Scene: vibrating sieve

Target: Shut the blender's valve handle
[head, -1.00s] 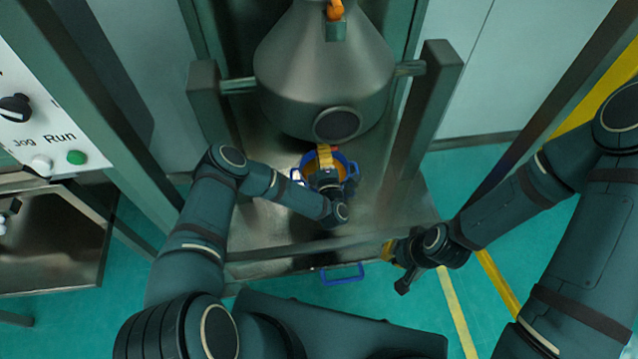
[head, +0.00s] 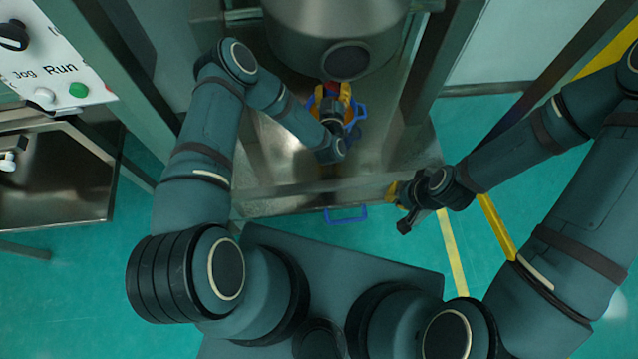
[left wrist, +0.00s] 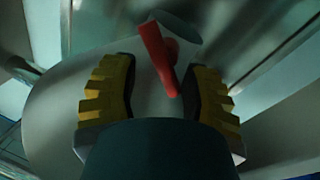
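The blender is the grey steel vessel (head: 335,25) at the top of the head view. Its red valve handle (head: 331,88) shows small below the vessel, by the fingertips of my left gripper (head: 334,97). In the left wrist view the red handle (left wrist: 158,58) slants from the pale outlet pipe down between the yellow fingers of my left gripper (left wrist: 160,92). The fingers are apart, with a gap on each side of the handle. Whether either finger touches it is unclear. My right gripper (head: 397,195) hangs off to the right, away from the blender; its finger opening is not clear.
A blue-rimmed container (head: 361,111) is under the vessel, partly hidden by my left gripper. Steel posts (head: 419,75) flank the vessel. A blue handle (head: 346,214) sticks out at the frame's front. A control panel (head: 60,60) is at the left.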

